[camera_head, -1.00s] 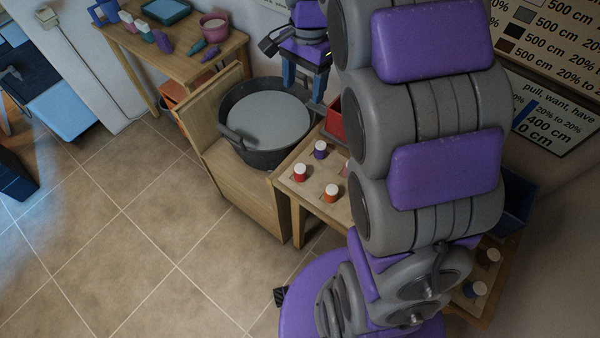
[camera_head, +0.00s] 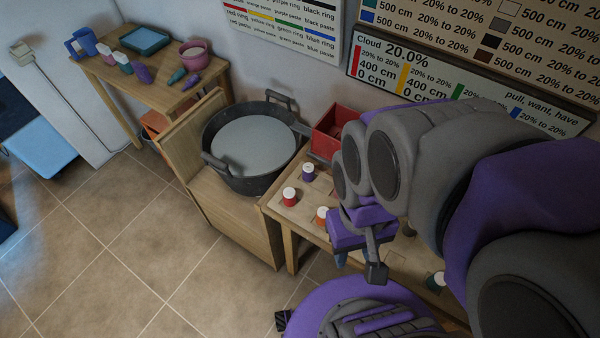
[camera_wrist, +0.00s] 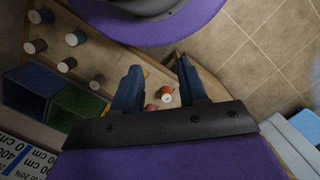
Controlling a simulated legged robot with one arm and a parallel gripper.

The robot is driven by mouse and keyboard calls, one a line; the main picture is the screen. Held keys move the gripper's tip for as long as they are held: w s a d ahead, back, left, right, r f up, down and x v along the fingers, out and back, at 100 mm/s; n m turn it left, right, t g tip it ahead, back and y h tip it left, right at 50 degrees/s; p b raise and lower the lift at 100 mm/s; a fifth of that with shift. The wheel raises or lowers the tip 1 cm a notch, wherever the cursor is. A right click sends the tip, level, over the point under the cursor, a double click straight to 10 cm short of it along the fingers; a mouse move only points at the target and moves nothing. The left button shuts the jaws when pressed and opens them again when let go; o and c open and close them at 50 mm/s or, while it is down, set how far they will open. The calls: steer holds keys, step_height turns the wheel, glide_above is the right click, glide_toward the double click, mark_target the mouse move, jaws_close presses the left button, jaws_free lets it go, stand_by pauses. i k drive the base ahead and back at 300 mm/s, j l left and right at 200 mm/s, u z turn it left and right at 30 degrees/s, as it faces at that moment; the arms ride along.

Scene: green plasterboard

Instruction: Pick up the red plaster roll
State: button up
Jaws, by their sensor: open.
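The red plaster roll (camera_head: 289,196), with a white top, stands on the wooden table (camera_head: 277,207) near its left end. A purple roll (camera_head: 308,172) stands behind it and an orange roll (camera_head: 322,215) to its right. My gripper (camera_head: 345,258) is to the right of the red roll and apart from it, pointing down. In the wrist view my gripper (camera_wrist: 160,85) is open and empty. A white-topped orange-red roll (camera_wrist: 166,95) shows between the fingers, below them; I cannot tell which roll it is. A pinkish thing beside it is partly hidden.
A large dark pot (camera_head: 252,145) stands on a wooden stand left of the table. A red bin (camera_head: 335,130) sits at the table's back. Blue (camera_wrist: 30,88) and green (camera_wrist: 76,107) bins and several rolls show at the wrist view's left. The tiled floor is clear.

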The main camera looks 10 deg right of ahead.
mark_target(290, 193)
steer(key=j+z, duration=0.25)
steer(key=z, duration=0.2)
steer(key=k+j+z, duration=0.15)
steer(key=z, duration=0.3)
steer(key=k+j+z, duration=0.1)
steer(key=z, duration=0.4)
steer(key=k+j, duration=0.05)
steer(key=j, duration=0.05)
